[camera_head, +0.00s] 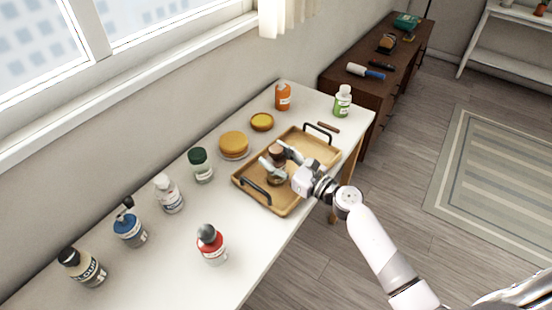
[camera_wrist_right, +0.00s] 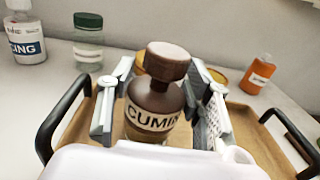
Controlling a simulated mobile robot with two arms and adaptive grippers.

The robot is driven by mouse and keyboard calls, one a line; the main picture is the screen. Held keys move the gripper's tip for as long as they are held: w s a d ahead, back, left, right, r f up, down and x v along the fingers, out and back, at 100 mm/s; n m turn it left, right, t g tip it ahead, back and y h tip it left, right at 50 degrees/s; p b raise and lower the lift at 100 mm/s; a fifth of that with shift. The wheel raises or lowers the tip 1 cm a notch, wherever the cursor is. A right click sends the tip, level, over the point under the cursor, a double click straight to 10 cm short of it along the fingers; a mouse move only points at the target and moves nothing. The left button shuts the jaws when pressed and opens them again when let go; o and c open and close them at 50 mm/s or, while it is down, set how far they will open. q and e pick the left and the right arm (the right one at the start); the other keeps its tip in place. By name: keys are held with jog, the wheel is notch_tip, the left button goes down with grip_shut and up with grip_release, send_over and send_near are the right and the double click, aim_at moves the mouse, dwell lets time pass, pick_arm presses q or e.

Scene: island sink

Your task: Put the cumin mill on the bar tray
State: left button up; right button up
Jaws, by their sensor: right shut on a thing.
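The cumin mill (camera_wrist_right: 155,103) is a brown bottle with a brown cap and a label reading CUMIN. In the right wrist view it stands upright between the fingers of my right gripper (camera_wrist_right: 165,105), which is shut on it. In the head view the mill (camera_head: 277,152) and my right gripper (camera_head: 280,162) are over the bar tray (camera_head: 318,147), a wooden tray with black handles. I cannot tell whether the mill's base touches the tray floor; the gripper hides part of it. My left gripper is not in view.
On the white table, a green-capped jar (camera_head: 200,165), a white bottle (camera_head: 168,193), a blue jar (camera_head: 129,225), a flour jar (camera_head: 82,267) and a red bottle (camera_head: 211,243) stand left of the tray. Yellow round items (camera_head: 234,144) and an orange bottle (camera_head: 283,96) stand behind it.

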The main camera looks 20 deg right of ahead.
jog(key=shift+f, duration=0.1)
jog(key=o, duration=1.3)
jog(key=shift+o, duration=0.2)
jog(key=shift+s, duration=0.1)
jog(key=b+v, duration=0.2)
jog(key=v, duration=0.8)
jog(key=shift+s+d+b, duration=0.2)
jog(key=shift+s+b, duration=0.1)
jog(key=shift+b, duration=0.1)
jog(key=shift+s+d, duration=0.3)
jog(key=shift+s, duration=0.2)
